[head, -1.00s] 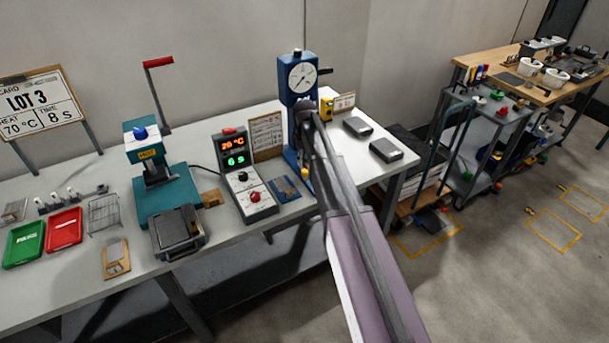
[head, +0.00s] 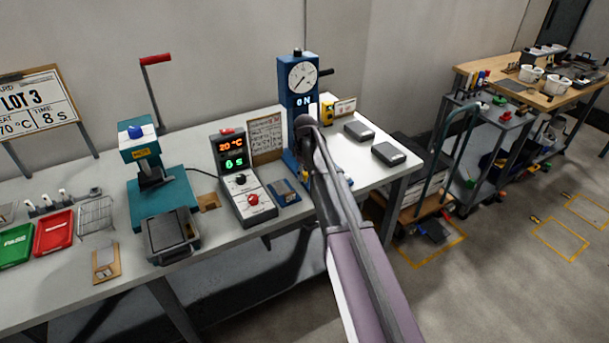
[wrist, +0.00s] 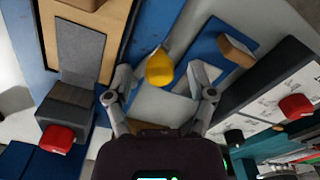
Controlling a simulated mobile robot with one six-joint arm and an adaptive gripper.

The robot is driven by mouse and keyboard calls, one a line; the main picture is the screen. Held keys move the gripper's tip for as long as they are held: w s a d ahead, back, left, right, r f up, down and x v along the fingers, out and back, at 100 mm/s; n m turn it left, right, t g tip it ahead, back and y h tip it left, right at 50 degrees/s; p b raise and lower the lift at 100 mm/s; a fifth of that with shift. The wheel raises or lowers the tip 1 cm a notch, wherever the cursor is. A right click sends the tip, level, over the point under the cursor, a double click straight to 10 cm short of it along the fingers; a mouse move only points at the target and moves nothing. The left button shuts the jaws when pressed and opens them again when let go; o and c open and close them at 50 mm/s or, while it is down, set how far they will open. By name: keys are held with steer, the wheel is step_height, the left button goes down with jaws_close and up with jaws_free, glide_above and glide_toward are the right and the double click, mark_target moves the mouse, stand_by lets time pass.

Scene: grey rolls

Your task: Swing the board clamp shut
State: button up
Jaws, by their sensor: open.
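A blue tester (head: 298,80) with a round dial and a lit "ON" stands at the back of the bench. My gripper (wrist: 159,80) is at the tester's front; in the head view my arm hides its fingertips and most of the tester's lower part. In the wrist view the two fingers are spread, with a yellow knob (wrist: 160,66) between them, close to the left finger. I cannot tell whether either finger touches it. The knob stands over a grey and blue part. I cannot make out the board clamp for certain or how far it is swung.
A control box (head: 243,180) with a lit display stands left of the tester, a teal press (head: 160,190) farther left. A red-knobbed grey part (wrist: 57,138) is close at left in the wrist view. Dark boxes (head: 388,154) lie right of my arm. A trolley (head: 430,190) stands beyond.

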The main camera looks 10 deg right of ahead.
steer(key=shift+c, duration=0.2)
jaws_close()
stand_by(0.3)
steer(key=shift+a+m, duration=0.55)
steer(key=shift+m, duration=0.65)
steer(key=m, duration=0.1)
steer(key=a+m, duration=0.1)
steer(key=m, duration=0.1)
steer(key=shift+w+a, duration=0.2)
steer(key=shift+w, duration=0.1)
steer(key=m, duration=0.2)
steer(key=w+a+m, duration=0.1)
steer(key=shift+a+m, duration=0.15)
steer(key=shift+m, duration=0.25)
steer(key=shift+w+a+m, duration=0.15)
steer(key=shift+w+m, duration=0.05)
steer(key=shift+m, duration=0.45)
steer(key=shift+w+a+m, duration=0.15)
steer(key=shift+m, duration=0.5)
